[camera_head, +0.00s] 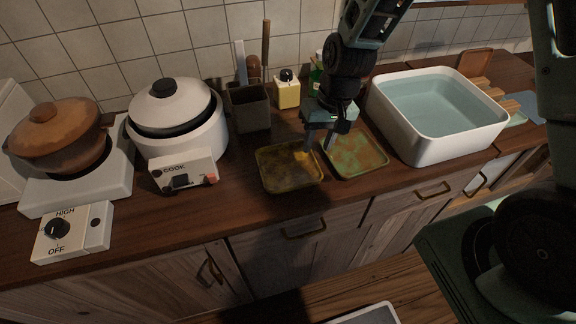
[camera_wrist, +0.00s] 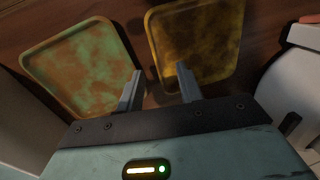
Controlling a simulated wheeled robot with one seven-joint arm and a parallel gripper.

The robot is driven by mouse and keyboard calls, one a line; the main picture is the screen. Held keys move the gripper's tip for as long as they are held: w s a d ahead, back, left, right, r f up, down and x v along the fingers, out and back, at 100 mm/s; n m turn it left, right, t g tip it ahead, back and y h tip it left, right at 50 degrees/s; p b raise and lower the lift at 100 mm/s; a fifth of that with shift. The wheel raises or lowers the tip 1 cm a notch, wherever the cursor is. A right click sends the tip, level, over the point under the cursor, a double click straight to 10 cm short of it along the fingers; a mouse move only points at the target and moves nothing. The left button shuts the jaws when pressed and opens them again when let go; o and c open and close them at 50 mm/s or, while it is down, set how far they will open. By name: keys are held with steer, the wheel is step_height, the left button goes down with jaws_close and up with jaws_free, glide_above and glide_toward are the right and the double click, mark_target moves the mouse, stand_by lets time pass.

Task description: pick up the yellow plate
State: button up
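The yellow plate (camera_head: 287,178) is a square, mottled dark yellow-brown dish lying flat on the wooden counter. It also shows at the upper right of the wrist view (camera_wrist: 205,40). A green and orange mottled plate (camera_head: 358,158) lies just right of it, and at the left of the wrist view (camera_wrist: 80,62). My gripper (camera_head: 318,149) points down above the adjoining sides of the two plates. Its fingers are apart with nothing held between them. In the wrist view, one finger overlaps the yellow plate and the other the green plate's edge; contact cannot be told.
A white basin of water (camera_head: 391,132) stands to the right. A white rice cooker (camera_head: 190,143) and a stove with a brown pot (camera_head: 62,150) stand to the left. A dark utensil holder (camera_head: 249,110) and a yellow bottle (camera_head: 287,94) stand behind the plates.

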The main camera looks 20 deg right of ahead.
mark_target(313, 164)
steer(key=shift+s+a+f, duration=0.15)
steer(key=shift+f, duration=1)
steer(key=shift+s+a+f, duration=0.1)
steer(key=shift+a+f, duration=0.05)
steer(key=shift+f, duration=0.95)
jaws_close()
